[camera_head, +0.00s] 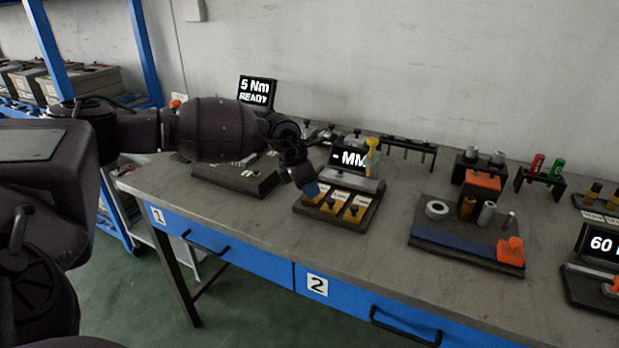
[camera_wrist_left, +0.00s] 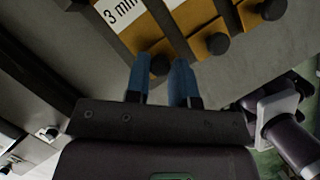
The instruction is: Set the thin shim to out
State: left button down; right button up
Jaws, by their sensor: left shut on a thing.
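The shim holder (camera_head: 300,212) stands on the bench with three orange-yellow shims, each with a white label and a dark knob. My left gripper (camera_head: 311,189) is at the leftmost shim (camera_head: 316,199). In the left wrist view this shim (camera_wrist_left: 148,47) carries a label that seems to read 3 mm. The blue fingers of my left gripper (camera_wrist_left: 164,82) are closed around its dark knob (camera_wrist_left: 160,65). The other two shims, the middle one (camera_head: 333,206) and the right one (camera_head: 354,213), are free. A display (camera_head: 348,157) behind the holder reads "- MM". My right gripper is not seen.
A dark fixture (camera_head: 238,180) stands left of the holder, with a "5 Nm READY" display (camera_head: 257,91) behind. To the right stands a blue-edged fixture (camera_head: 460,245) with cylinders and an orange knob. The bench (camera_head: 390,250) is clear between the two. Drawers with handles line the front.

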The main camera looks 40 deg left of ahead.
pick_arm(q)
jog(key=shift+s+d+r, duration=0.1)
jog(key=shift+s+r, duration=0.25)
jog(key=shift+s, duration=0.25)
jog(key=shift+s+f+p, duration=0.15)
jog(key=shift+s+p, duration=0.05)
jog(key=shift+p, duration=0.1)
jog(key=shift+d+f, duration=0.15)
jog(key=shift+f, duration=0.15)
jog(key=c, duration=1.3)
grip_release()
jog(key=shift+s, duration=0.15)
jog(key=o, duration=0.3)
jog(key=shift+r, duration=0.1)
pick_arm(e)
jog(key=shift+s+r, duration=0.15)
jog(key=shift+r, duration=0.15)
